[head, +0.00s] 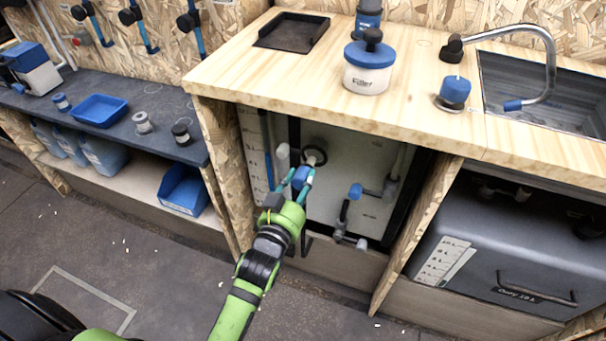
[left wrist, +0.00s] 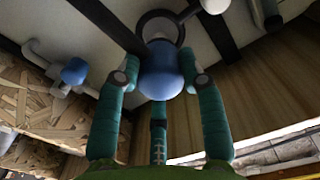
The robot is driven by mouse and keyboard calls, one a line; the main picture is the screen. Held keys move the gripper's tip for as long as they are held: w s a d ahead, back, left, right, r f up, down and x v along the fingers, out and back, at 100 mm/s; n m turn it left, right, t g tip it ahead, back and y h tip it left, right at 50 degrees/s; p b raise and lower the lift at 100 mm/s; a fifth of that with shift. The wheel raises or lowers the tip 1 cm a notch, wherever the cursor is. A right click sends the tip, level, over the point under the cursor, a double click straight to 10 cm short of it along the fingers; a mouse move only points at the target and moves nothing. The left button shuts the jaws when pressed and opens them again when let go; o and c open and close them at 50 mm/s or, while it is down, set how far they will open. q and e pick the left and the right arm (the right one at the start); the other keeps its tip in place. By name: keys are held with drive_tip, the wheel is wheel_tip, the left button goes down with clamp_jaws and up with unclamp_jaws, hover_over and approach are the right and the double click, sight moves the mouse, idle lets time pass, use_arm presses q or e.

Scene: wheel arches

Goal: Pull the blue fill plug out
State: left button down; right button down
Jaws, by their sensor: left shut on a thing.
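The blue fill plug (left wrist: 160,72) is between the fingers of my left gripper (left wrist: 158,85), with the fingertips on both sides of it. In the head view the plug (head: 300,177) shows as a small blue patch between the fingertips of my left gripper (head: 299,178), in front of the white tank (head: 340,150) under the counter. A dark ring (head: 314,156) is just behind the plug; it also shows in the left wrist view (left wrist: 160,17). I cannot tell whether the plug is still seated. My right gripper is not in view.
Wooden panels (head: 418,235) bound the bay, with the counter (head: 300,88) above.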

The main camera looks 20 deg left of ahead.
use_arm(q)
drive_tip(key=c, duration=0.7)
unclamp_jaws()
drive_tip(key=shift+r, duration=0.15)
drive_tip(key=shift+c, duration=0.2)
drive_tip(key=shift+s, duration=0.15)
drive_tip(key=shift+s, duration=0.3)
drive_tip(key=s, duration=1.1)
drive_tip(key=shift+s+a, duration=0.15)
drive_tip(key=shift+a, duration=0.05)
